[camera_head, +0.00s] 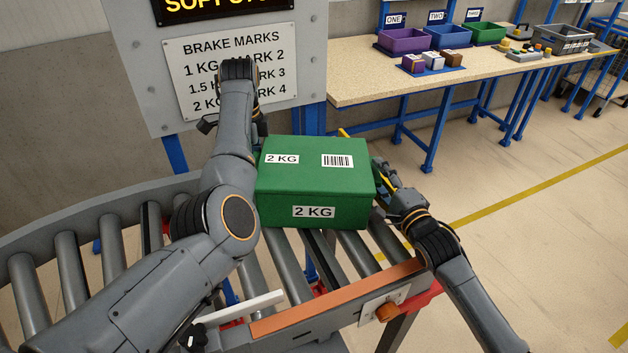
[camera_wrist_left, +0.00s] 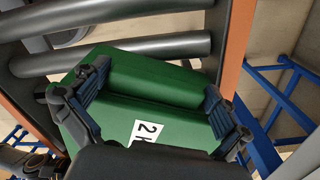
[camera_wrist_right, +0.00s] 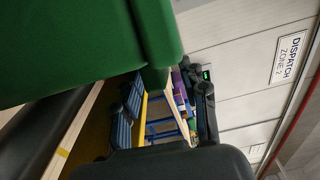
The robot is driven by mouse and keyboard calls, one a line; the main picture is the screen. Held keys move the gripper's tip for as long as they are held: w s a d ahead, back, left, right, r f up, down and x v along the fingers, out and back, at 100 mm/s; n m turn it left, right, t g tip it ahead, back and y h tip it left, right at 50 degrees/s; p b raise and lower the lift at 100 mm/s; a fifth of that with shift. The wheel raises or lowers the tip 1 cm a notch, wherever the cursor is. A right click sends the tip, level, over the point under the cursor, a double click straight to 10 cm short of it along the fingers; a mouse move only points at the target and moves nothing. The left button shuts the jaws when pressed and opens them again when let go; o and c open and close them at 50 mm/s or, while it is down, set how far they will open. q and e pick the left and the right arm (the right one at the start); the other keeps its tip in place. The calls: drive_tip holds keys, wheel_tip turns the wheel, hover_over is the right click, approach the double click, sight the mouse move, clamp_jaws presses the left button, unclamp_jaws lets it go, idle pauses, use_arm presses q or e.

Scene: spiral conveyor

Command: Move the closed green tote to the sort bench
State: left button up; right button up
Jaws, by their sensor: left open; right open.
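The closed green tote (camera_head: 320,196), with "2 KG" labels and a barcode, sits on the roller conveyor (camera_head: 70,270). My right gripper (camera_head: 385,183) is open at the tote's right side. In the right wrist view, the right gripper (camera_wrist_right: 168,95) has the tote's edge (camera_wrist_right: 90,45) near its fingers. The wooden-topped bench (camera_head: 365,88) stands at the back right.
Purple (camera_head: 404,41), blue (camera_head: 446,36) and green (camera_head: 487,33) bins stand on the bench, with small boxes before them. An orange bar (camera_head: 335,298) edges the conveyor's near side. A brake marks sign (camera_head: 225,65) stands behind. Open floor lies to the right.

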use_arm(q)
drive_tip(key=c, duration=1)
use_arm(e)
clamp_jaws()
use_arm(q)
drive_tip(key=c, duration=0.5)
